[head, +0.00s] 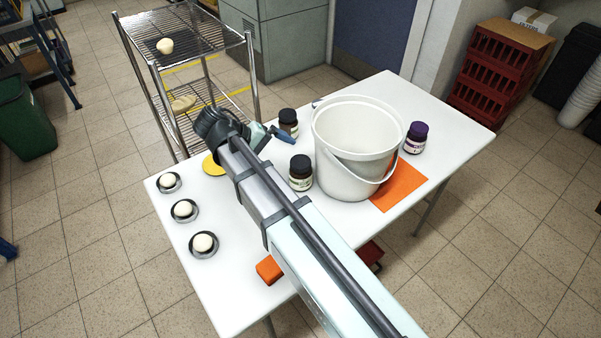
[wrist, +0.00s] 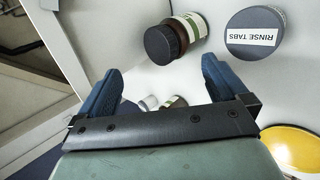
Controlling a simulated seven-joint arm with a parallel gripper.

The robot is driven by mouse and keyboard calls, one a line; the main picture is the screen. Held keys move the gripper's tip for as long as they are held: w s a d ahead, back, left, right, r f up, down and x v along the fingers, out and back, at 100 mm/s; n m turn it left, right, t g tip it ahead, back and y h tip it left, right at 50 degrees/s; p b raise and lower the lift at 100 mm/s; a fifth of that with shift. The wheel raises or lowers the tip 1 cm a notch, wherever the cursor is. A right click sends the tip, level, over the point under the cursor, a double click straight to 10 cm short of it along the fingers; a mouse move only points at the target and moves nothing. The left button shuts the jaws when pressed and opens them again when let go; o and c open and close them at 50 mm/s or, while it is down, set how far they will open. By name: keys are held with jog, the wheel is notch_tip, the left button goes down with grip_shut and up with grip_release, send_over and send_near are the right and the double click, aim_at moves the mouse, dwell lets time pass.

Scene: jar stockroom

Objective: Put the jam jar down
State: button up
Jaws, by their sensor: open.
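My gripper (head: 274,133) is open, low over the white table, close to a dark-lidded brown jar (head: 288,122). In the wrist view my open fingers (wrist: 161,72) point towards that jar (wrist: 178,40), which stands just beyond them, apart from the fingers as far as I can tell. A second dark-lidded jar (head: 301,172) stands nearer; a lid marked RINSE TABS (wrist: 254,34) shows in the wrist view. A purple-lidded jar (head: 416,138) stands right of the bucket. All three are upright. No label readable here says jam, so I cannot tell which is the jam jar.
A white bucket (head: 345,140) stands mid-table beside an orange mat (head: 402,188). A yellow disc (head: 213,165) lies near my gripper. Several dark dishes with white balls (head: 184,209) line the left edge. An orange block (head: 269,269) lies at the front. A wire rack (head: 190,55) stands behind.

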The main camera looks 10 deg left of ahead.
aim_at(298, 162)
notch_tip(298, 162, up, 5)
jog(key=w+d+m+g+y, duration=0.2)
jog(key=m+g+y, duration=0.15)
jog(key=m, duration=1.75)
jog(key=shift+t, duration=0.35)
jog(key=x, duration=0.7)
jog(key=shift+s+a+f, duration=0.2)
jog(key=shift+a+f, duration=0.05)
jog(key=shift+a, duration=0.05)
jog(key=shift+y, duration=0.25)
jog(key=shift+x, duration=3.35)
jog(key=shift+w, duration=0.2)
jog(key=c, duration=1.7)
jog(key=shift+s+a+r, duration=0.2)
jog(key=shift+a+r, duration=0.05)
jog(key=shift+r, duration=0.3)
notch_tip(298, 162, up, 6)
jog(key=shift+s+a+r, duration=0.1)
jog(key=shift+s+a, duration=0.05)
jog(key=s+a, duration=1.3)
jog(key=shift+s+a, duration=0.15)
jog(key=shift+a, duration=0.1)
